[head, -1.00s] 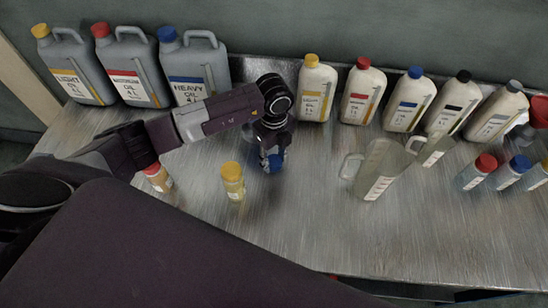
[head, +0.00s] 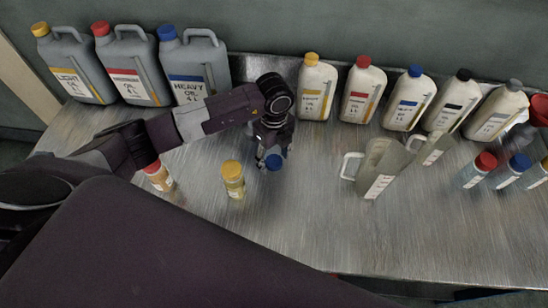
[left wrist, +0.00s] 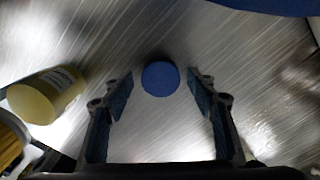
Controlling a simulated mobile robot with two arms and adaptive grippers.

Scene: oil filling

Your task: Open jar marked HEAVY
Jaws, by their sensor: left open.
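A jar with a blue cap (head: 274,162) stands on the metal table under my left gripper (head: 271,152). In the left wrist view its round blue cap (left wrist: 160,78) lies between the two spread fingertips, with a gap on each side. My left gripper (left wrist: 161,82) is open and empty. The jar's body and label are hidden, so I cannot read its mark here. A large grey canister (head: 192,68) with a blue cap and a HEAVY OIL label stands at the back left. My right gripper is not in view.
A yellow-capped jar (head: 233,180) and a red-capped jar (head: 159,176) stand left of my gripper. Clear measuring jugs (head: 378,168) stand to the right. Several white bottles (head: 317,88) line the back. The front right table is bare.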

